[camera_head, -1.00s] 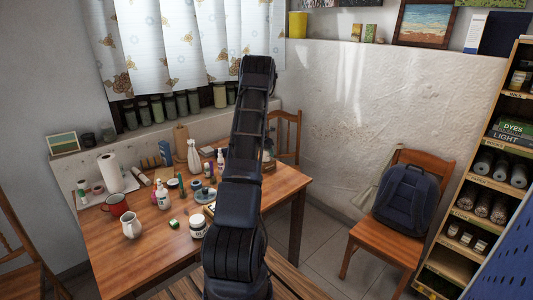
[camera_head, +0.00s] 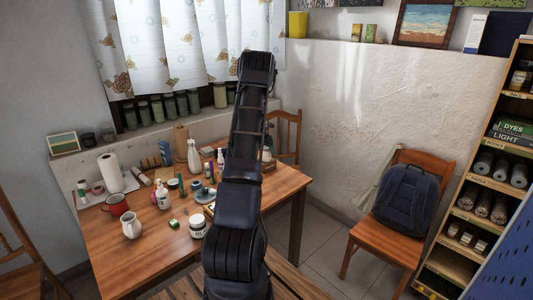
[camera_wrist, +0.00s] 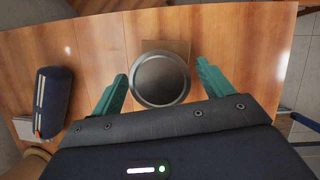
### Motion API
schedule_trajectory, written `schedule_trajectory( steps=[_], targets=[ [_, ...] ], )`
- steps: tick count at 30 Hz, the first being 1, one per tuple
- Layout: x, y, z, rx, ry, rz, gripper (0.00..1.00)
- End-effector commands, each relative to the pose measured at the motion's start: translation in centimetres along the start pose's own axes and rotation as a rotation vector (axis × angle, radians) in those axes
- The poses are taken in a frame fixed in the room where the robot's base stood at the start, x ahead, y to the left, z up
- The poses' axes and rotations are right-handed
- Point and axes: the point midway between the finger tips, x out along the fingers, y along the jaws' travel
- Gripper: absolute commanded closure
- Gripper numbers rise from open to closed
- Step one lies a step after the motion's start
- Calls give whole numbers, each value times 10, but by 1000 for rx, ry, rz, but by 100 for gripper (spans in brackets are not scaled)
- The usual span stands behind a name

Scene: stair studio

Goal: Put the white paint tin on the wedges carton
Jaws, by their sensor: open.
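My gripper (camera_wrist: 160,88) is open, with one teal finger on each side of a round tin (camera_wrist: 160,78). The tin shows its grey top and pale rim from above. Gaps show between it and the fingers. A tan, square-edged surface, apparently the wedges carton (camera_wrist: 180,47), shows behind and under the tin. The tin appears to stand on it, but its base is hidden. In the head view, my arm covers the gripper and most of that spot.
A dark blue case (camera_wrist: 52,95) lies left of the gripper. The wooden table (camera_head: 150,262) also holds a red mug (camera_head: 116,204), a white pitcher (camera_head: 131,226), a labelled jar (camera_head: 198,226) and several bottles. Its front left part is clear. A chair with a backpack (camera_head: 404,199) stands at right.

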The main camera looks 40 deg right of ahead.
Motion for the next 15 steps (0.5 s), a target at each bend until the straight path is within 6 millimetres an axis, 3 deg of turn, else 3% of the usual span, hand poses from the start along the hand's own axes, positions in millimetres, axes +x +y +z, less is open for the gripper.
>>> schedule_trajectory(
  steps=[9, 15],
  targets=[
    [-63, 0, 0, 0, -2, 2, 21],
    [-87, 0, 0, 0, -1, 1, 21]
  ],
)
